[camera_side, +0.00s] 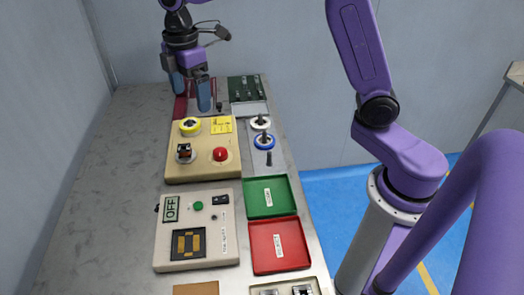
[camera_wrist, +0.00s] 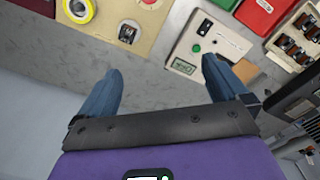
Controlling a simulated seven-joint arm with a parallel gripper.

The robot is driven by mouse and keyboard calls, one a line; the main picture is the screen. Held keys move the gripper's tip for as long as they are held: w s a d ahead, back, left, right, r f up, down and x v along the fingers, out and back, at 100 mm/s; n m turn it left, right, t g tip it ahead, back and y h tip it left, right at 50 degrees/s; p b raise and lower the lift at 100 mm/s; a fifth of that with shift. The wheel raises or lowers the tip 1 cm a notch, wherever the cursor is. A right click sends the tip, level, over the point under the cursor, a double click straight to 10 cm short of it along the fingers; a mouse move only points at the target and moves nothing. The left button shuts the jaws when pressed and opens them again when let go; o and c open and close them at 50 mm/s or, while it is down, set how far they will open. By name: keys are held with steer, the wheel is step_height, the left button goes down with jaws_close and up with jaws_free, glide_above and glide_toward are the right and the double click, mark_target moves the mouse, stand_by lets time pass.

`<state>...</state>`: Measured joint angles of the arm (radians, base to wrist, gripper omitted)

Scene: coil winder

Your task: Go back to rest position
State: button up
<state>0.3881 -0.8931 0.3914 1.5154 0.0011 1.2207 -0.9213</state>
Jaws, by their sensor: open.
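My gripper (camera_side: 192,100) is at the far end of the table in the side view, its blue fingers spread apart with nothing between them. The open fingers also show in the wrist view (camera_wrist: 162,68), above bare grey table. The beige winder board (camera_side: 203,171) stands in front of it, with a yellow ring (camera_side: 190,126), a small coil-like part on a round holder (camera_side: 185,152) and a red button (camera_side: 221,154). The gripper appears to be above and behind this board, touching nothing that I can see.
A tester box (camera_side: 196,222) with an OFF display, a green tray (camera_side: 268,197) and a red tray (camera_side: 279,246) stand nearer. White (camera_side: 260,123) and blue (camera_side: 264,142) spools stand right of the board. A dark green tool rack (camera_side: 244,88) is at the back. The table's left side is clear.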

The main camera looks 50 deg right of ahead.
steer(key=s+d+f+m, duration=0.1)
steer(key=s+d, duration=0.2)
steer(key=s, duration=0.7)
steer(key=s+d+f+m, duration=0.1)
steer(key=s+d+f, duration=0.1)
steer(key=s, duration=0.8)
steer(key=s+d+f+m, duration=0.1)
steer(key=s+d, duration=0.3)
steer(key=s, duration=0.7)
steer(key=shift+f+m, duration=0.3)
steer(key=shift+m, duration=0.1)
